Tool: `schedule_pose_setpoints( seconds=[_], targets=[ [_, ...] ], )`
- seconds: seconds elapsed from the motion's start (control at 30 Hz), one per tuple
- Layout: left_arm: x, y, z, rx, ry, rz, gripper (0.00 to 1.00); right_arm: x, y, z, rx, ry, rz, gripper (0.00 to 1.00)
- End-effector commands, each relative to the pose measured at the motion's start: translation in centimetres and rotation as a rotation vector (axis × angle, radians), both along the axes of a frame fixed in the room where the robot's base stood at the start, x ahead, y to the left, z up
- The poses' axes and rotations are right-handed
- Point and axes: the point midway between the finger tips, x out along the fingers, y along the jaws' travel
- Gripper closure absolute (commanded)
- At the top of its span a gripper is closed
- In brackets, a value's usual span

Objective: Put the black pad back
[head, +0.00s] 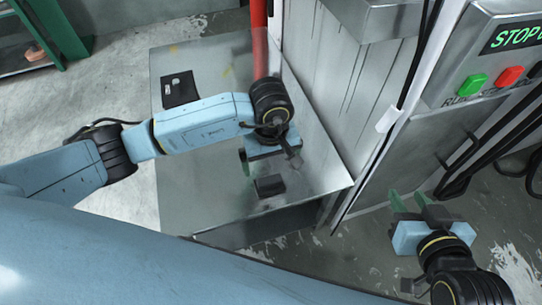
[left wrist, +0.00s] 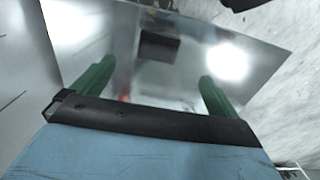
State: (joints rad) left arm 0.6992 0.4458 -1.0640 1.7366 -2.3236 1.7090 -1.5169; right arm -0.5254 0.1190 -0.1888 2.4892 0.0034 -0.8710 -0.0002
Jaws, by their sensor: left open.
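A small black block-like pad (head: 269,186) lies on the grey metal table (head: 215,205) near its front right part. It also shows in the left wrist view (left wrist: 159,46), beyond and between my fingers. My left gripper (head: 267,160) is open and empty, pointing down above the table, with the pad a little nearer the table's front edge. Its two green fingers stand wide apart in the left wrist view (left wrist: 158,88). My right gripper (head: 408,198) is empty beside the machine, over the floor; its green fingers look apart.
A flat black plate (head: 179,89) with a white mark lies at the table's back left. A red post (head: 259,35) stands at the table's back edge. A machine cabinet (head: 335,85) with green and red buttons borders the table's right. Black cables (head: 470,165) hang at the right.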

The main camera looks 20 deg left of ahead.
Motion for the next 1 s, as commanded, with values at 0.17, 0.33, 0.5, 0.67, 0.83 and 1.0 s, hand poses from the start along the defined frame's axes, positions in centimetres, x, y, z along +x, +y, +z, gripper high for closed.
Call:
schedule_pose_setpoints(
  seconds=[0.17, 0.33, 0.5, 0.67, 0.83, 1.0],
  targets=[
    [-1.1, -1.9, 0.2, -0.090, 0.027, 0.019, 0.02, -0.3, -0.2, -0.5, -0.009, 0.035, -0.003, 0.64],
    [-6.1, -11.0, 2.7, -0.552, 0.206, 0.184, 0.02, -0.4, -0.2, -0.5, -0.010, 0.036, -0.003, 0.64],
    [-9.8, -18.6, 12.6, -1.152, 0.597, 0.553, 0.02, -0.3, -0.2, -0.5, -0.009, 0.035, -0.003, 0.64],
    [-8.0, -17.8, 22.5, -1.598, 1.091, 0.989, 0.02, -0.3, -0.2, -0.5, -0.009, 0.034, -0.003, 0.64],
    [-3.1, -10.6, 27.0, -1.902, 1.735, 1.493, 0.02, -0.3, -0.2, -0.5, -0.009, 0.034, -0.003, 0.64],
    [0.1, -1.6, 23.4, 1.321, -1.682, -1.351, 0.02, -0.3, -0.2, -0.5, -0.009, 0.034, -0.003, 0.64]
  ],
)
